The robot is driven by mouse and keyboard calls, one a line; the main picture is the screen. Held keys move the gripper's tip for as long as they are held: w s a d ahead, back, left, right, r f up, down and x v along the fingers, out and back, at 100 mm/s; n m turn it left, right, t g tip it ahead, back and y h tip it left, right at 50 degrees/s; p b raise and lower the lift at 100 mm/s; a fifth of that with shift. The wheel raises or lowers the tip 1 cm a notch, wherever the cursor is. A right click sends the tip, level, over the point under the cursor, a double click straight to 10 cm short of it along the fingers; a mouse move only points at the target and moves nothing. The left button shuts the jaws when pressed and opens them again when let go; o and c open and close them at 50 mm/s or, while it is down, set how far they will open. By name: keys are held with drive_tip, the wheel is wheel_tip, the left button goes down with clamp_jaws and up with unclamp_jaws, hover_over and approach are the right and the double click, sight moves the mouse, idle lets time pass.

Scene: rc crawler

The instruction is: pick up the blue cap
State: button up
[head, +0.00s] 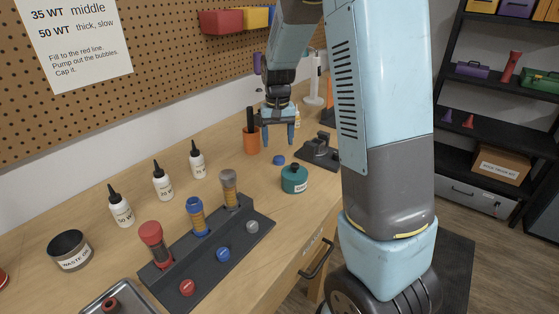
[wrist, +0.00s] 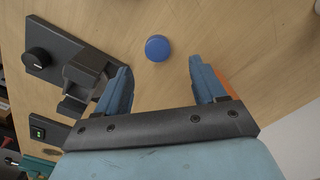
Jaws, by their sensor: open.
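The blue cap (head: 279,160) lies flat on the wooden bench, left of a dark grey device. In the wrist view the blue cap (wrist: 158,48) is a round disc just beyond the two fingertips, roughly centred between them and not touched. My gripper (head: 278,137) points down above the bench near the cap, its blue fingers apart and empty. In the wrist view my gripper (wrist: 160,75) has bare wood between its fingers. A second blue disc (head: 223,254) sits on the black rack in front of the blue-topped cylinder.
The dark grey device (head: 319,151) stands close right of the cap; it also shows left in the wrist view (wrist: 85,75). A teal jar (head: 294,179) and an orange cup (head: 252,138) are nearby. The black rack (head: 262,224) and several bottles stand farther left.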

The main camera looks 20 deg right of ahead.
sight(279, 158)
drive_tip(key=shift+s+d+f, duration=0.1)
drive_tip(key=shift+d+f, duration=0.05)
drive_tip(key=shift+f, duration=3.15)
drive_tip(key=c, duration=1.1)
drive_tip(key=shift+r, duration=0.1)
